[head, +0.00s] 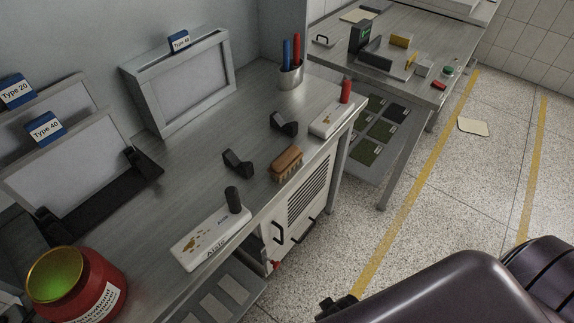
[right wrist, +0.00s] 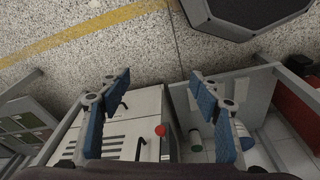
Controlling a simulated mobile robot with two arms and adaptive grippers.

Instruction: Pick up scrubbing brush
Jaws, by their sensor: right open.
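The scrubbing brush (head: 287,163) has a brown wooden back and pale bristles. In the head view it lies on the metal workbench (head: 190,125) close to its front edge, beside two black angled holders (head: 238,163). My right gripper (right wrist: 162,82) shows in the right wrist view with its two blue-padded fingers wide apart and nothing between them. It points down over the floor and the cabinet front. The brush does not show in the right wrist view. In the head view my dark arm (head: 430,290) covers the lower right. My left gripper is in neither view.
A white box with a black knob (head: 212,238) and a red jar (head: 85,290) stand left of the brush. A white box with a red knob (head: 330,119) and a pen cup (head: 290,77) stand behind it. A second table (head: 400,95) is at the back right. Open floor lies right.

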